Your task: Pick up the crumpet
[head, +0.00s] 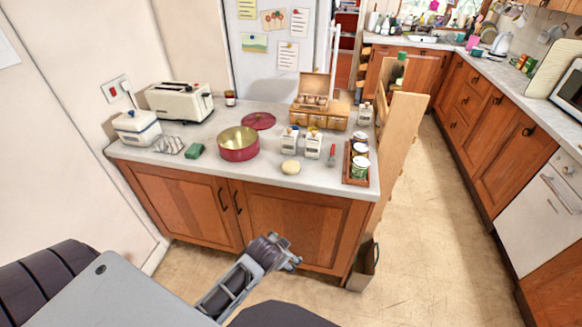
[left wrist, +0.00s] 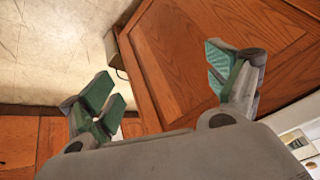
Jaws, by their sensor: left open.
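The crumpet (head: 290,167) is a small pale round piece lying flat near the front edge of the worktop (head: 225,182) in the head view. My left gripper (head: 290,262) is low in front of the wooden cupboard doors, below the worktop and apart from the crumpet. In the left wrist view the left gripper (left wrist: 166,84) is open, its green-padded fingers wide apart with nothing between them. The crumpet does not show in the left wrist view. My right gripper is in neither view.
A red pot (head: 238,150) stands left of the crumpet, with a green sponge (head: 195,151) farther left. Two white jars (head: 289,140) (head: 313,146) stand just behind it. A tray of jars (head: 347,165) is to the right. A bin (head: 363,266) stands on the floor.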

